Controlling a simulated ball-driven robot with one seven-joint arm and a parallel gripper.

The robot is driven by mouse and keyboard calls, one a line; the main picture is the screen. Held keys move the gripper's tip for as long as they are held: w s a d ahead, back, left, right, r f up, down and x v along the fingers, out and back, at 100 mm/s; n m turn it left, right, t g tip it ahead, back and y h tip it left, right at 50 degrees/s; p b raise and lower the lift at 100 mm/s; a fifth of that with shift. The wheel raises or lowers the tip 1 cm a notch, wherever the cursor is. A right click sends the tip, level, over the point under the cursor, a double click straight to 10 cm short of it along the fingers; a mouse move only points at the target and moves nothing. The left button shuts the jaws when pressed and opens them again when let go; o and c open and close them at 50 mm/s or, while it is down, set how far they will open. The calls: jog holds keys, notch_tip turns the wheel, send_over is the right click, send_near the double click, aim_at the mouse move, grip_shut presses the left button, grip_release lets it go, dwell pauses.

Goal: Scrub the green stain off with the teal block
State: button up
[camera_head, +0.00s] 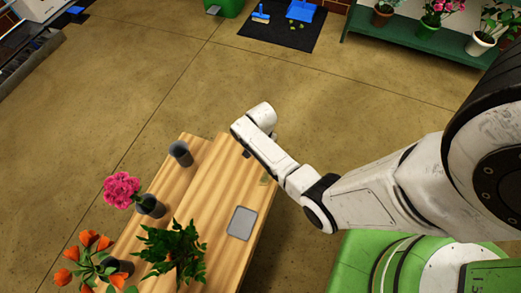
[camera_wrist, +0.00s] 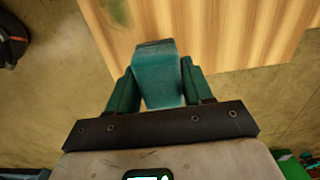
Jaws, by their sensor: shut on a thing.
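The teal block (camera_wrist: 158,78) is held between the two green fingers of my gripper (camera_wrist: 159,70) in the wrist view. Its far end reaches over the edge area of the wooden table (camera_wrist: 215,30). The green stain (camera_wrist: 119,12) is a faint greenish smear on the tabletop at the top of the wrist view, ahead and slightly left of the block, apart from it in the picture. A faint greenish patch (camera_head: 265,180) also shows near the table's right edge in the head view. There my wrist hides the block and most of the gripper. Whether the block touches the wood is unclear.
A grey flat pad (camera_head: 242,222) lies on the table. A grey cup (camera_head: 181,153), pink flowers (camera_head: 121,189), orange flowers (camera_head: 88,250) and a leafy green plant (camera_head: 172,250) stand left of it. Open floor surrounds the table's far end.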

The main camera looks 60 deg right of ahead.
jog(key=shift+r+p, duration=1.45)
jog(key=shift+r, duration=0.4)
jog(key=shift+a, duration=0.15)
